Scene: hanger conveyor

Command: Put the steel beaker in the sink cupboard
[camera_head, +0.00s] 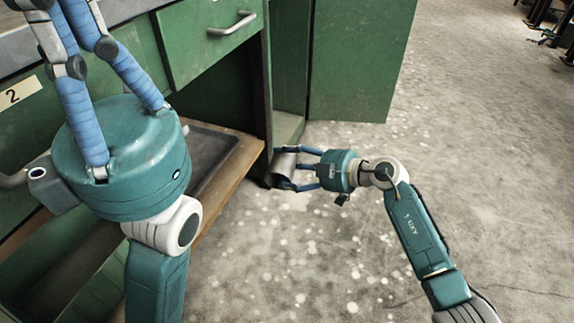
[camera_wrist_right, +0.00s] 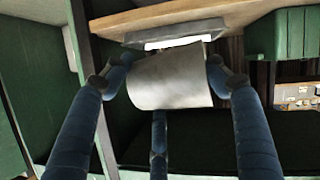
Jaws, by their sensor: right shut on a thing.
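The steel beaker (camera_head: 282,167) is a grey metal cylinder in my right gripper (camera_head: 295,169), lying on its side at the edge of the open green cupboard (camera_head: 290,125). In the right wrist view the beaker (camera_wrist_right: 168,80) sits between the blue fingers of my right gripper (camera_wrist_right: 168,75), with a third finger below it. My right gripper is shut on it. My left gripper (camera_head: 88,25) is large in the left foreground, its blue fingers reaching up past the picture's top. Their tips are cut off, and its jaw state does not show.
The cupboard's open green door (camera_head: 362,60) stands to the right of the opening. A wooden shelf edge (camera_head: 225,175) with a dark tray (camera_head: 205,145) lies left of the beaker.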

